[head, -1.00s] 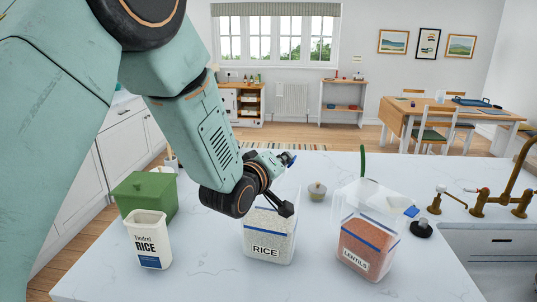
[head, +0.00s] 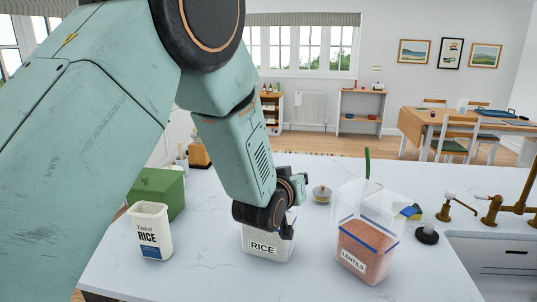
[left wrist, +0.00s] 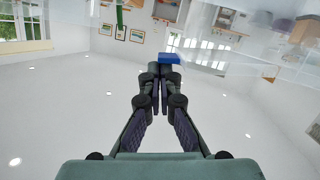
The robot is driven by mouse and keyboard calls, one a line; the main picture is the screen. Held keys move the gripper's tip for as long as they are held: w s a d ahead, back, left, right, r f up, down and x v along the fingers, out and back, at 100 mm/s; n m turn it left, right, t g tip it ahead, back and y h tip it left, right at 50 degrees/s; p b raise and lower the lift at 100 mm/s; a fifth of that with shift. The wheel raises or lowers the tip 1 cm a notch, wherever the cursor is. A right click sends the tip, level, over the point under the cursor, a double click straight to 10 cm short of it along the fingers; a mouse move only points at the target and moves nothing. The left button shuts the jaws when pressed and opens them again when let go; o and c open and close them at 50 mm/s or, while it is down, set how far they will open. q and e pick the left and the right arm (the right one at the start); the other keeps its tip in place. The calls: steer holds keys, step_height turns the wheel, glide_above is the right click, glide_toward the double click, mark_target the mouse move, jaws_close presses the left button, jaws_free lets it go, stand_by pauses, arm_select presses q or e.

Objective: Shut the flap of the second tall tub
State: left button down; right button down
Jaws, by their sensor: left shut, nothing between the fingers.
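The tall clear LENTILS tub (head: 365,262) stands on the counter at right, with reddish contents. Its clear flap (head: 386,199) is open, tilted up and back to the right, with a blue tab (head: 410,212). The tall clear RICE tub (head: 266,243) stands left of it; my arm hides its top. My left gripper (head: 287,229) is shut and empty, by the RICE tub's upper right edge. In the left wrist view its closed fingers (left wrist: 160,95) show, with a blue tab (left wrist: 170,58) just beyond them; I cannot tell whether they touch. My right gripper is not in view.
A white tinted rice container (head: 151,232) and a green bin (head: 158,190) stand at left. A small lidded pot (head: 321,194) sits behind the tubs. Brass taps (head: 493,205) and a dark stopper (head: 427,235) are at right. The front counter is clear.

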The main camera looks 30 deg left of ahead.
arm_select(q)
steer(key=shift+w+a+f+b, duration=0.1)
steer(key=shift+f+b, duration=0.1)
steer(key=shift+f, duration=0.25)
steer(key=shift+a+f+b, duration=0.1)
steer(key=shift+f+b, duration=0.05)
steer(key=shift+f, duration=0.3)
steer(key=shift+d, duration=0.25)
steer(key=shift+a, duration=0.1)
